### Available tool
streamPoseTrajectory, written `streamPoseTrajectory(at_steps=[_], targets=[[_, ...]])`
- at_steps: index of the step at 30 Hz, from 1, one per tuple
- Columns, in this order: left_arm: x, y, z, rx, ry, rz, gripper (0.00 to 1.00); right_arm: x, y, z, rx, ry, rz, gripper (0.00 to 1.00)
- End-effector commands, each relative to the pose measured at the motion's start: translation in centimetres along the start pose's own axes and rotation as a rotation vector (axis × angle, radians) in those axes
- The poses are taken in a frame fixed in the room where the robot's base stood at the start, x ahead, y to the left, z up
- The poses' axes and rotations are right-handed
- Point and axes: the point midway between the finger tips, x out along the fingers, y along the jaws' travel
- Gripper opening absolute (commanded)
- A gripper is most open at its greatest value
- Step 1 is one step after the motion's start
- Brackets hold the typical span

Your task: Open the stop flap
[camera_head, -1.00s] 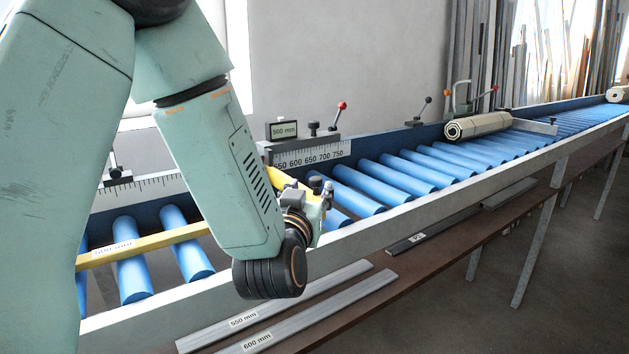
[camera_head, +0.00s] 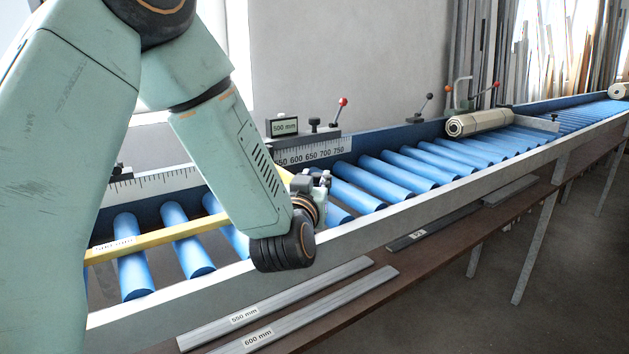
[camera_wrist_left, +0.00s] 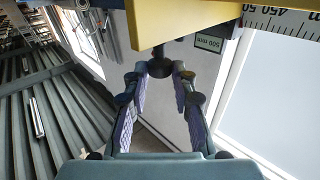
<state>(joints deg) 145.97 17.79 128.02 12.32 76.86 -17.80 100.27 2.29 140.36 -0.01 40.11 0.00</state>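A yellow piece (camera_head: 284,175) shows beside my left gripper (camera_head: 318,184) in the head view; it may be the stop flap, but my arm hides most of it. In the left wrist view a large yellow part (camera_wrist_left: 190,18) fills the top, just beyond the fingertips. My left gripper also shows there (camera_wrist_left: 160,78), its two fingers apart. A dark round knob-like part (camera_wrist_left: 160,66) shows between the fingertips; I cannot tell whether they touch it. The stop block with a red-knobbed lever (camera_head: 338,110) stands behind the gripper. My right gripper is not in view.
Blue rollers (camera_head: 398,175) run to the far right behind a grey rail (camera_head: 420,208). A yellow bar (camera_head: 150,238) lies across the left rollers. A rolled cream shutter (camera_head: 480,123) lies further along. Grey profiles (camera_head: 300,315) lie on the lower shelf.

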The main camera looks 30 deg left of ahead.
Motion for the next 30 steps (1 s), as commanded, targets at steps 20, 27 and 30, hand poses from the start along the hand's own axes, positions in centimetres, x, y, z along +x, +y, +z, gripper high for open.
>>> streamPoseTrajectory(at_steps=[20, 27, 30], targets=[[-0.05, 0.04, -0.01, 0.000, -0.001, 0.002, 0.00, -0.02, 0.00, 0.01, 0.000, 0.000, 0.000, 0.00], [0.34, 0.18, -0.37, -0.006, -0.008, 0.002, 0.00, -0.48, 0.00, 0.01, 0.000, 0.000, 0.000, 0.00], [0.78, 0.31, -0.75, -0.013, -0.016, 0.001, 0.00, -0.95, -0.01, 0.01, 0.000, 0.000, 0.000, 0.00]])
